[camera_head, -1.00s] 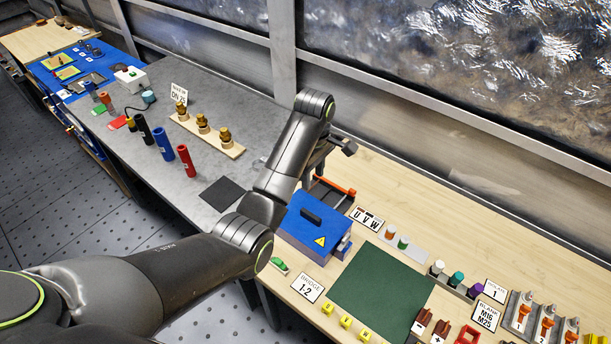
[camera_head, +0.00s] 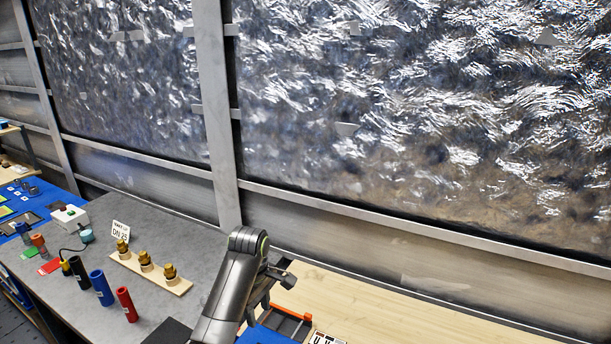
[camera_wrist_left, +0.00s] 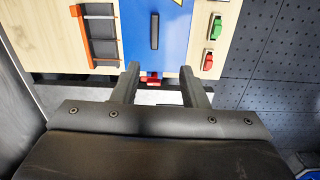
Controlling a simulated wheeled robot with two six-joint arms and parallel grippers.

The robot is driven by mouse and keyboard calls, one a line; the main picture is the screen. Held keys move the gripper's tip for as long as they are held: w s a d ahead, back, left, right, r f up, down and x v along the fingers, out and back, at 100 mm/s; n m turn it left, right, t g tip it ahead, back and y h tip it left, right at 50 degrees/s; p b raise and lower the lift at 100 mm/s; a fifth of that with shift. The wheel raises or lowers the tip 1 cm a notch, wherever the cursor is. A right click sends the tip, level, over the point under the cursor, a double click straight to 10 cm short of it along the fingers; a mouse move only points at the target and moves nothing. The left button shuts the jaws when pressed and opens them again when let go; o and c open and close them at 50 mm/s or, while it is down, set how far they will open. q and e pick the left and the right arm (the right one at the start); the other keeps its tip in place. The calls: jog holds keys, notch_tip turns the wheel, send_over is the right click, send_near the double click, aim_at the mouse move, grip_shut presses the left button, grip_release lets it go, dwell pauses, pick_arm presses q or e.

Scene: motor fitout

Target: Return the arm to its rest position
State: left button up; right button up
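My left arm (camera_head: 228,295) rises from the bottom edge of the head view, bent over at its wrist. My left gripper (camera_head: 268,297) hangs beyond it, above the bench near the blue box (camera_head: 262,336), partly hidden by the arm. In the left wrist view the two fingers (camera_wrist_left: 160,72) are spread apart with nothing held between them. The blue box also shows there (camera_wrist_left: 172,40), with a dark handle on top and a small red part at its edge, in line with the gap between the fingers. My right gripper is not in view.
An orange-edged dark tray (camera_wrist_left: 102,38) lies beside the blue box. A green switch (camera_wrist_left: 217,27) and a red one (camera_wrist_left: 208,60) lie on its other side. Red (camera_head: 127,305), blue (camera_head: 101,288) and black cylinders and a brass-fitting rack (camera_head: 150,275) stand left of the arm. A windowed wall rises behind.

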pick_arm(q)
jog(key=s+a+f+m+t, duration=0.1)
jog(key=s+a+f+m, duration=0.2)
jog(key=s+a+f, duration=0.45)
jog(key=s+a+f+m+t, duration=0.1)
jog(key=s+a+f+m, duration=0.3)
jog(key=s, duration=0.6)
jog(key=s+a+r+m+t+y, duration=0.1)
jog(key=s+a+r+m, duration=0.15)
jog(key=s, duration=0.75)
jog(key=s+a+r+m+y, duration=0.15)
jog(key=s+a, duration=0.25)
jog(key=s, duration=0.6)
notch_tip(320, 180, down, 33)
jog(key=a+m+b, duration=0.1)
jog(key=b, duration=0.7)
jog(key=s+f+g+b, duration=0.1)
jog(key=s+f+b, duration=0.2)
jog(key=s+f, duration=0.4)
jog(key=s+d+f+g+h+b, duration=0.1)
jog(key=s+f+b, duration=0.2)
jog(key=s+f, duration=0.5)
notch_tip(320, 180, down, 7)
jog(key=shift+f, duration=0.2)
